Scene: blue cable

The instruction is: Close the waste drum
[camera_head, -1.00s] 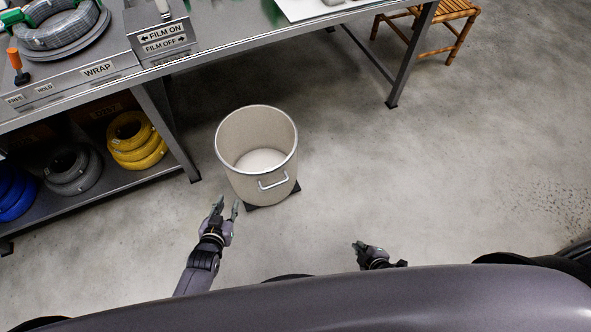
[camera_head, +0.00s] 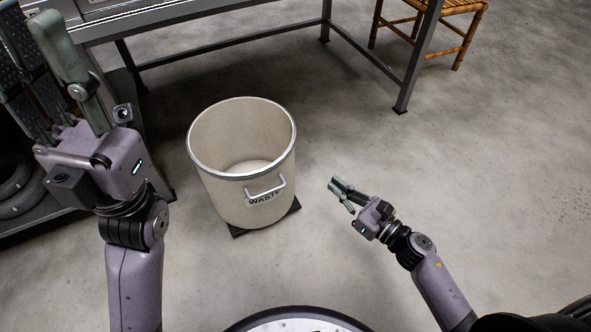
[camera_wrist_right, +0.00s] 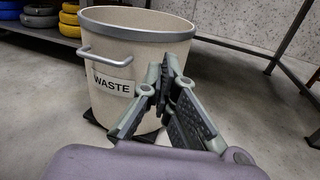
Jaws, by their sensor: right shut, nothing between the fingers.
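The waste drum (camera_head: 225,195) is a beige round bin with a grey metal rim, a front handle and a WASTE label. It stands upright on a dark base on the floor. Its top is uncovered and its inside shows empty. It also shows in the right wrist view (camera_wrist_right: 125,60). My right gripper (camera_head: 338,192) is shut and empty, to the right of the drum and apart from it; its fingers show in the wrist view (camera_wrist_right: 170,75). My left gripper (camera_head: 45,55) is raised close to the camera at the upper left, fingers spread, with nothing seen between them.
A metal workbench (camera_head: 170,20) runs behind the drum, with a leg (camera_head: 415,65) at the right. A wooden stool (camera_head: 430,30) stands at the upper right. The floor right of the drum is clear.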

